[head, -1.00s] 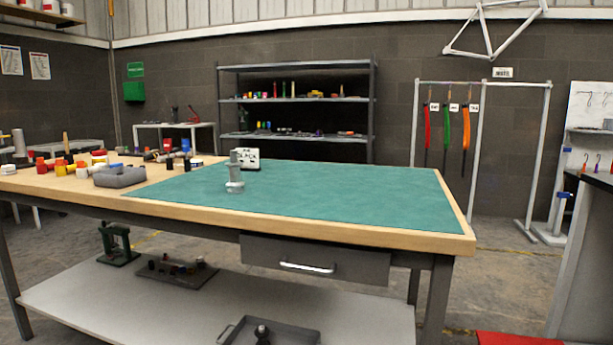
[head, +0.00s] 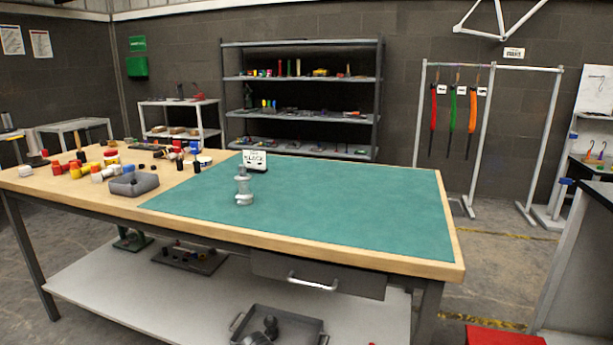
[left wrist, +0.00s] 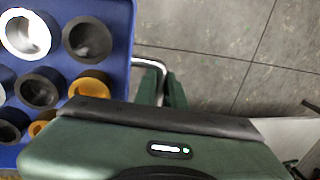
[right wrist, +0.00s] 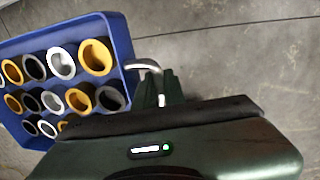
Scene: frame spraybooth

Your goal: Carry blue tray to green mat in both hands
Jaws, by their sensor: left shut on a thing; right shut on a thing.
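The blue tray (left wrist: 127,45) shows at the left of the left wrist view and also in the right wrist view (right wrist: 122,38). It holds several black, white and yellow ring-shaped parts. My left gripper (left wrist: 161,78) is shut on a metal handle at one side of the tray. My right gripper (right wrist: 159,80) is shut on another metal handle of the tray. Grey floor shows beside the tray in both wrist views. The tray and both grippers are out of the head view. The green mat (head: 350,210) lies on the wooden-edged workbench ahead.
A grey-white cylindrical object (head: 243,188) and a small sign (head: 254,160) stand on the mat's back left part. A grey bin (head: 134,184) and several pots crowd the bench's left end. The mat's middle and right are clear. A red object (head: 500,336) is at the lower right.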

